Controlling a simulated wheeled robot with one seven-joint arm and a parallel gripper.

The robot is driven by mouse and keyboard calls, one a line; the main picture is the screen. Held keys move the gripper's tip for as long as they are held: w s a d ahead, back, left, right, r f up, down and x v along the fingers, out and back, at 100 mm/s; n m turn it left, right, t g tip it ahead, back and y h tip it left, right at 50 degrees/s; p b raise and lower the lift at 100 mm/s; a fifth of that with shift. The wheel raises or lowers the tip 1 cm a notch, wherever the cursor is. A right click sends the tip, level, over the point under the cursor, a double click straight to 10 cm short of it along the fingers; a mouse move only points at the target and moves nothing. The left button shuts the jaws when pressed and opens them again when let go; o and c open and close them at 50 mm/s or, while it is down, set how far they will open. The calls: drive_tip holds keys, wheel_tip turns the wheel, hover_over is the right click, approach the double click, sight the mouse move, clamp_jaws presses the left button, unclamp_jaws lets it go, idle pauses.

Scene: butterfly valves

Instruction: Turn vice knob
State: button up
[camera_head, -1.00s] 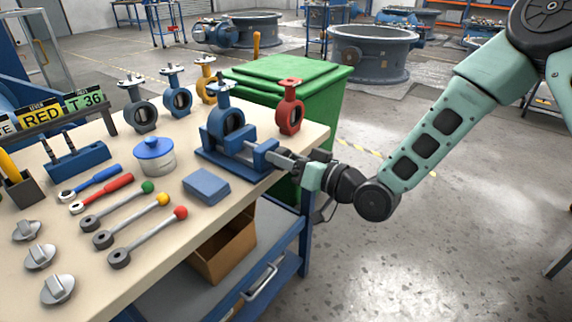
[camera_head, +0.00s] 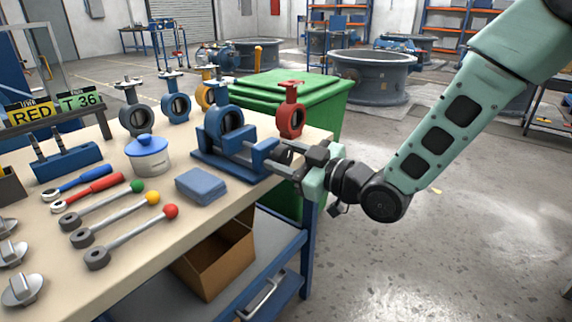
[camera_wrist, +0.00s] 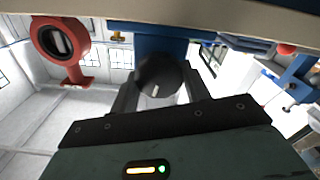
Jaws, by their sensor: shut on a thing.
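The blue vice (camera_head: 228,158) stands near the right edge of the workbench. A dark blue butterfly valve (camera_head: 224,112) sits upright in it. The vice's screw end points right, toward my gripper (camera_head: 302,170). My gripper reaches in from the right and is shut at the end of the screw. In the wrist view the dark round vice knob (camera_wrist: 158,76) is between the fingers of my gripper (camera_wrist: 155,95), in front of the blue vice body.
A red valve (camera_head: 290,112) stands behind the gripper at the bench edge. A folded blue cloth (camera_head: 202,185) lies in front of the vice. Levers with coloured balls (camera_head: 125,235) lie to the left. A green bin (camera_head: 320,97) stands behind the bench. Open floor lies to the right.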

drive_tip(key=shift+f+n, duration=0.1)
drive_tip(key=shift+n, duration=0.2)
drive_tip(key=o, duration=1)
drive_tip(key=shift+d, duration=0.1)
